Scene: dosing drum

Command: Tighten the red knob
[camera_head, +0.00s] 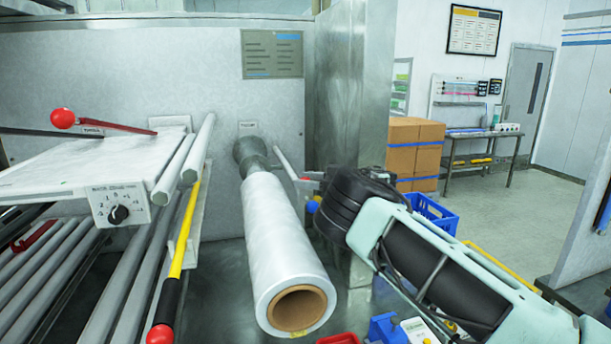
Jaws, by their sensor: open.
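Several red parts show in the head view. A red ball knob (62,118) sits on the end of a dark red lever over the white table at the upper left. Another red ball knob (160,335) ends the yellow and black handle at the bottom. A small red piece (306,180) shows at the lower end of a thin pale rod (287,163) beside the film roll. My gripper (312,192) is close to this red piece, mostly hidden behind my black wrist. Its jaws are open; whether they touch or surround the red piece cannot be told.
A large white film roll (285,245) on a spindle juts forward, just left of my gripper. A white control box with a black dial (118,213) and rollers fill the left. Blue crates (432,212) and cardboard boxes (414,148) stand behind my arm. Open floor lies right.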

